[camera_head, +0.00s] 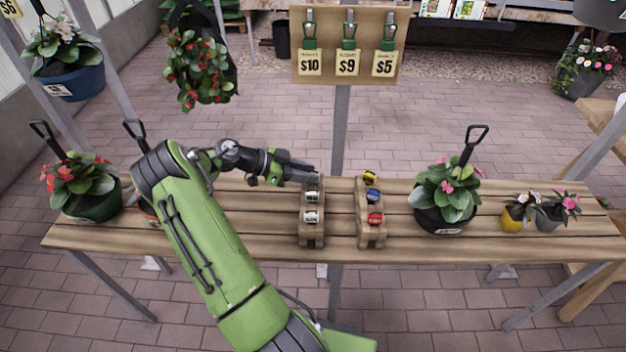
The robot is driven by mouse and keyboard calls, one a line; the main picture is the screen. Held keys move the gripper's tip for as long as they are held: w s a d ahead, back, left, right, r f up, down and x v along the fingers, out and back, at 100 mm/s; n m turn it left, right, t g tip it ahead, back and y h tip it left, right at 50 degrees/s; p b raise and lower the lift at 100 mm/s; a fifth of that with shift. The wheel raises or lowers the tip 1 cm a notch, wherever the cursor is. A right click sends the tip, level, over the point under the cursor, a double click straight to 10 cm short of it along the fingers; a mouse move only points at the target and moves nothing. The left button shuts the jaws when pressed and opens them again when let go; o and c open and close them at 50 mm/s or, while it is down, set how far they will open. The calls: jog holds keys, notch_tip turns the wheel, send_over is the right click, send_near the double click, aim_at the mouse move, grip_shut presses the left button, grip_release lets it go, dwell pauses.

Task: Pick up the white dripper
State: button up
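My gripper (312,174) reaches in from the left, over the back end of that stand. Its two dark fingers look apart, with nothing seen between them. It is behind the white dripper in the picture and not touching it. The back end of the stand is partly hidden by my gripper.
A second wooden stand (371,241) to the right holds a yellow (370,177), a blue (372,196) and a red dripper (375,218). Potted plants stand on the table (270,249) at both sides. A price board (349,76) on a post rises behind the stands.

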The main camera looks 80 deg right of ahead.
grip_shut()
notch_tip(320, 180, up, 10)
jog(key=p, duration=0.3)
